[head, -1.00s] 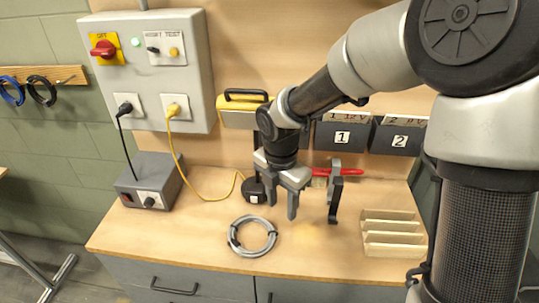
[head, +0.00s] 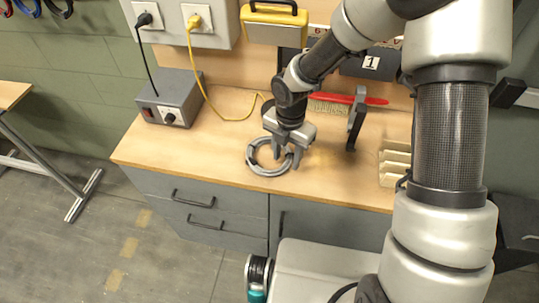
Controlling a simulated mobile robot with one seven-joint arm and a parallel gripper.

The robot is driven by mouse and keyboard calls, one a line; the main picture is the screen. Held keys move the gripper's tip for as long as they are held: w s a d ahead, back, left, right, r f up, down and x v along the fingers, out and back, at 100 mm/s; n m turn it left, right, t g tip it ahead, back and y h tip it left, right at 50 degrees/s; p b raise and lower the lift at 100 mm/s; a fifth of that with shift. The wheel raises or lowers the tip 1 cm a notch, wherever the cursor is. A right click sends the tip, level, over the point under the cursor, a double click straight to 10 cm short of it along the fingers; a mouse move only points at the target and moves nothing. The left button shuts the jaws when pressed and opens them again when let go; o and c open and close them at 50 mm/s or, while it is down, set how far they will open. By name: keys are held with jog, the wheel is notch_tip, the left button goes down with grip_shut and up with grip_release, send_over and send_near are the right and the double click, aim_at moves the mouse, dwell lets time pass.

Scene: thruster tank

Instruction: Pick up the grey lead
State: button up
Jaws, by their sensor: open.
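The grey lead (head: 254,163) is a coiled ring lying flat on the wooden bench top, near its front edge. My gripper (head: 285,166) points down at the right side of the coil. Its fingers are apart and overlap the coil in the picture. The fingers hide part of the coil's right side. I cannot tell whether the fingertips touch the lead or the bench.
A grey box (head: 172,97) with a black cable stands at the back left of the bench (head: 150,150). A yellow cable (head: 222,114) runs behind my gripper. A red-handled brush (head: 335,100), a dark upright bracket (head: 356,120) and a wooden rack (head: 396,160) are to the right.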

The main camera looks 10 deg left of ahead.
jog(key=shift+f, duration=0.9)
grip_shut()
jog(key=shift+w, duration=0.1)
notch_tip(320, 180, up, 10)
jog(key=p, duration=0.1)
